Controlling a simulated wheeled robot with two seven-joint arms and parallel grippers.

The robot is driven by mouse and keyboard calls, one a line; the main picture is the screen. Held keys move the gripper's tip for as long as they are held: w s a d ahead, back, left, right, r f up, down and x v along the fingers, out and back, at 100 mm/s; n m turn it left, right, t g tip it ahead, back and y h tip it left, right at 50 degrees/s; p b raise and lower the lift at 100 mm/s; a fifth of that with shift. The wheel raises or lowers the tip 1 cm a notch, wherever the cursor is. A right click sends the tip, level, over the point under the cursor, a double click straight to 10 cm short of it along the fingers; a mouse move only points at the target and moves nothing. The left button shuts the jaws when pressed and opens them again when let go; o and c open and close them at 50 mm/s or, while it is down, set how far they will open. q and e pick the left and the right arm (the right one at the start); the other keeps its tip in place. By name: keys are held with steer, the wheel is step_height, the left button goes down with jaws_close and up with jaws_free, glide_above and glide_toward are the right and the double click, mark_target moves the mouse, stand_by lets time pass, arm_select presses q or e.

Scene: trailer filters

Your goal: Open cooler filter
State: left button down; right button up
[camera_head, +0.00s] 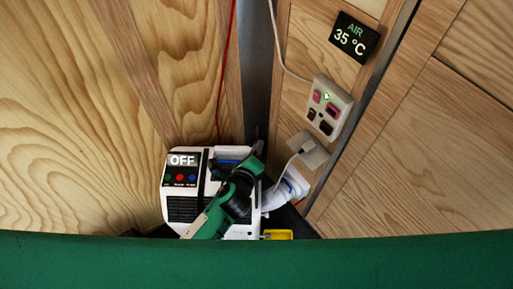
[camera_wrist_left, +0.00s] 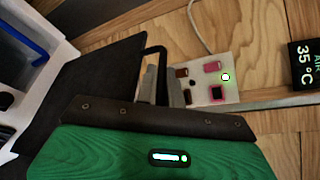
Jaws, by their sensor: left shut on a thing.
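The white cooler (camera_head: 242,232) stands in the corner. Its display reads OFF (camera_head: 183,159), above red and blue buttons. My left gripper (camera_head: 257,150) reaches over the cooler's top right side, and its arm covers part of the cooler. In the left wrist view my left gripper (camera_wrist_left: 164,88) is shut on a black handle (camera_wrist_left: 153,51), beside a dark flat panel (camera_wrist_left: 95,85). The panel stands next to the cooler's open white edge (camera_wrist_left: 52,63), with a blue strip (camera_wrist_left: 22,36) inside. Whether handle and panel are one piece is hard to tell. My right gripper is not in view.
A white switch panel (camera_head: 330,108) with several switches and a green light is on the right wall. Below it is a plug (camera_head: 308,150) with a white cable. An AIR display (camera_head: 353,38) reads 35 °C. A red cable (camera_head: 226,75) hangs behind. A yellow item (camera_head: 277,234) sits at lower right.

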arm_select(q)
steer(key=c, duration=1.8)
jaws_free()
steer(key=shift+d+r, duration=0.1)
steer(key=shift+r, duration=0.2)
steer(key=shift+f, duration=0.1)
steer(key=shift+s, duration=0.55)
steer(key=b+v, duration=0.4)
steer(key=v, duration=0.8)
steer(key=shift+s+a, duration=0.3)
